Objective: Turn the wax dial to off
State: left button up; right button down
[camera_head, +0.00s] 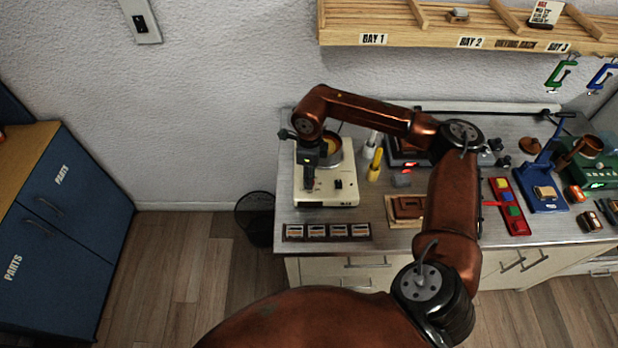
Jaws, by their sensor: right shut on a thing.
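The cream wax warmer (345,194) stands at the left end of the workbench, with a round metal pot (347,154) of amber wax on top. My right arm reaches over the bench, and its dark gripper (309,187) points down at the left part of the warmer's top. The gripper is shut on the wax dial, which is mostly hidden by the fingers, so its setting cannot be read. A small dark spot (338,184) shows on the panel to the right of the gripper. My left gripper is not in view.
A yellow-handled tool (375,164) stands right of the warmer. A dark strip of labelled cells (327,232) lies in front. A wooden block (406,208), a red tray (509,206) and a blue press (544,195) lie farther right. A rack shelf (400,38) hangs above.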

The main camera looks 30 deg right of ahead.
jog(key=shift+n, duration=1)
jog(key=c, duration=1.6)
grip_release()
jog(key=shift+r, duration=0.15)
notch_tip(320, 180, up, 12)
jog(key=shift+f, duration=0.1)
